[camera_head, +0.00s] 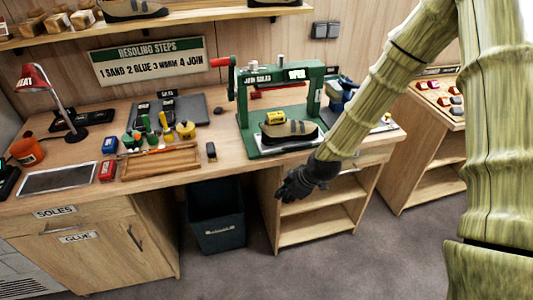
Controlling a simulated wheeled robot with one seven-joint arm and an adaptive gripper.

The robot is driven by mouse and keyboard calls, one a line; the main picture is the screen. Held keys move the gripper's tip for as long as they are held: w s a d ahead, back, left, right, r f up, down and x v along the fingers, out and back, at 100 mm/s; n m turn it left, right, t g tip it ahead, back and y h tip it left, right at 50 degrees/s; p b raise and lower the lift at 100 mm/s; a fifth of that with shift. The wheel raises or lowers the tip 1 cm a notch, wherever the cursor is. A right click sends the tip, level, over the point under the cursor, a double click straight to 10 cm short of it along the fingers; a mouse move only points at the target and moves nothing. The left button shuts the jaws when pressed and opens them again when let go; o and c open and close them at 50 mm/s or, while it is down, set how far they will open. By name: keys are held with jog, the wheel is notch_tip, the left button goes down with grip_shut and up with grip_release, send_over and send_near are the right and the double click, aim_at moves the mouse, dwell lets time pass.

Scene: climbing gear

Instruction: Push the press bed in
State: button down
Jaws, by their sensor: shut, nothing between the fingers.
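The green press (243,97) stands on the workbench, with a red handle at its upper left. Its press bed (263,149) is a pale plate at the press's front, low between the posts. My arm covers the area right of the press.
A red lamp (35,85) stands farther left. A dark bin (215,222) and an open shelf unit (322,222) are below. The floor in front is clear.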

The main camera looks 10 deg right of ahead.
aim_at(265, 152)
jog(key=w+d+r+n+t+y, duration=0.15)
jog(key=w+r+n, duration=0.5)
jog(key=r, duration=0.65)
jog(key=shift+m+h, duration=0.25)
jog(key=shift+m, duration=0.4)
jog(key=shift+w+a+f+p, duration=0.7)
jog(key=shift+w+f+p, duration=0.25)
jog(key=shift+w+f, duration=0.55)
jog(key=shift+w+a+f+p, duration=0.8)
jog(key=shift+w+f, duration=0.4)
jog(key=shift+w, duration=0.5)
jog(key=shift+w+a+f+p, duration=0.6)
jog(key=shift+w+f+p, duration=0.45)
jog(key=shift+w+f, duration=0.45)
jog(key=shift+w+r, duration=0.1)
jog(key=shift+r, duration=0.05)
